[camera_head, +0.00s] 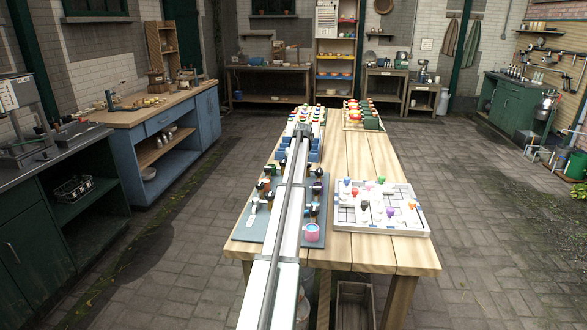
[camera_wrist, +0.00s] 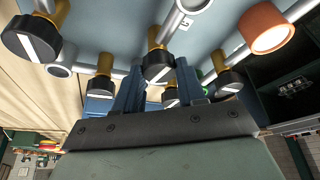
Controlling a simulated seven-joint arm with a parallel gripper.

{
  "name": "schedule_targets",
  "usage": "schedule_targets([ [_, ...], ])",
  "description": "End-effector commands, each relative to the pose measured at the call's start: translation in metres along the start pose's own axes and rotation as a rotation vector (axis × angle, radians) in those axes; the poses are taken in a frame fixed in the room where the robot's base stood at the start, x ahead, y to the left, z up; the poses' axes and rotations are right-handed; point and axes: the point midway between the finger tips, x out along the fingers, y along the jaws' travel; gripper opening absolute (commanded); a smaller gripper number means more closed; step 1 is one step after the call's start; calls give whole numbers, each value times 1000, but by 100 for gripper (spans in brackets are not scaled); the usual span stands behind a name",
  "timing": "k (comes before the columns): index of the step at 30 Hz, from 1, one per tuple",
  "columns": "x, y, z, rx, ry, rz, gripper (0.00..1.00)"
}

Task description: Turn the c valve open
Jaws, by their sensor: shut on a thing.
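In the wrist view, a black valve knob (camera_wrist: 157,67) with a white stripe sits on a brass stem, on a grey pipe beside a small white tag (camera_wrist: 183,22) that seems to read C. My gripper (camera_wrist: 160,76) has a blue-grey finger on each side of this knob and is shut on it. The white stripe slants across the knob. In the head view, the blue-grey valve board (camera_head: 251,236) lies on the wooden table, with black knobs on both sides of my arm. My arm hides the board's middle, and my fingers cannot be made out there.
Other black knobs stand close by, at the left (camera_wrist: 32,38) and right (camera_wrist: 228,83) in the wrist view. An orange-brown cup-like part (camera_wrist: 265,28) is at the upper right. In the head view, a white puzzle board (camera_head: 403,228) lies right of the valve board. Bare wood shows between them.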

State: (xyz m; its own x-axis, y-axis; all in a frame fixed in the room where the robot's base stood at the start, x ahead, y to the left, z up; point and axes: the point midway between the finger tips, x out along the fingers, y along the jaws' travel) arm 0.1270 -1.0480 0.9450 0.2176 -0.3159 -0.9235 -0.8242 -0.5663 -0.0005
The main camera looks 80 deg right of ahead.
Motion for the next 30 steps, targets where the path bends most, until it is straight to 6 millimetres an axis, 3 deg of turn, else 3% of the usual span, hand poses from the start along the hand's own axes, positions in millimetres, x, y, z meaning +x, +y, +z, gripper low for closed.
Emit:
schedule_targets([
  [12, 0, 1, 0, -164, -2, -68, 9],
  [28, 0, 1, 1, -185, -3, -76, 9],
  [29, 0, 1, 1, -185, -3, -76, 40],
  [30, 0, 1, 1, -185, -2, -76, 44],
])
